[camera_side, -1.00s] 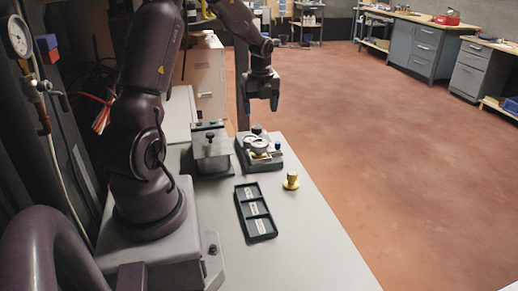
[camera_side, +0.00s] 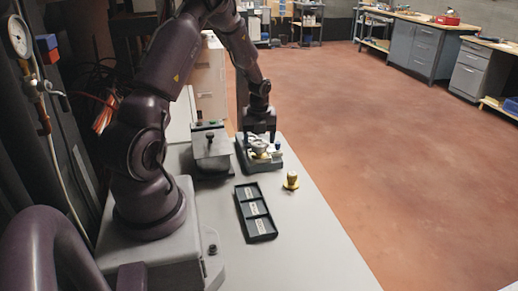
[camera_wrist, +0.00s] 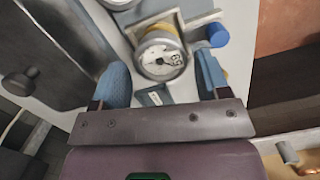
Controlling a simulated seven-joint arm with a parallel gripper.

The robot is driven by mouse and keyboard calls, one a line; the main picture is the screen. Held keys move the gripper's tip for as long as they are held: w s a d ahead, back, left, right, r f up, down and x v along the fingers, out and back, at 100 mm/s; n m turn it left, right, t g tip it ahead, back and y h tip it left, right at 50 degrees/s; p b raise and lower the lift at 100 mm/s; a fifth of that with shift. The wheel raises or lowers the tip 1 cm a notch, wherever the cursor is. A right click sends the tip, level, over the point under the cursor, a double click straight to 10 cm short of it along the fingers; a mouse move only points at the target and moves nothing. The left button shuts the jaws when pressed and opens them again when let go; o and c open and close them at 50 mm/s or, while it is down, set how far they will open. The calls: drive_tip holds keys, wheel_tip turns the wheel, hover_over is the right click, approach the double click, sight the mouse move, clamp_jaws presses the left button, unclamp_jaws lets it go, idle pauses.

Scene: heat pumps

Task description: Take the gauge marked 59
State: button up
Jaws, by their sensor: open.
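A round gauge (camera_wrist: 160,58) with a white dial and a yellowish body shows between my fingers in the wrist view. Its dial carries a two-digit mark that is too blurred to read surely. My gripper (camera_wrist: 163,74) is open, with one blue-padded finger on each side of the gauge; I cannot tell whether they touch it. In the side view my gripper (camera_side: 259,140) is low over the fixture (camera_side: 268,165) at the back of the table and partly hides the gauge. Part of a second round thing (camera_wrist: 121,3) shows at the wrist view's top edge.
A blue knob (camera_wrist: 217,35) stands close by the right finger. A grey block with a knob (camera_side: 211,150) stands left of the fixture. A black tray (camera_side: 273,234) with labelled compartments and a brass piece (camera_side: 291,181) lie nearer. The table's front is clear.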

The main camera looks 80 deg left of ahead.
wheel_tip(320, 180, down, 2)
drive_tip(key=shift+a+f, duration=0.1)
drive_tip(key=shift+f, duration=0.1)
drive_tip(key=c, duration=0.8)
drive_tip(key=shift+r, duration=0.15)
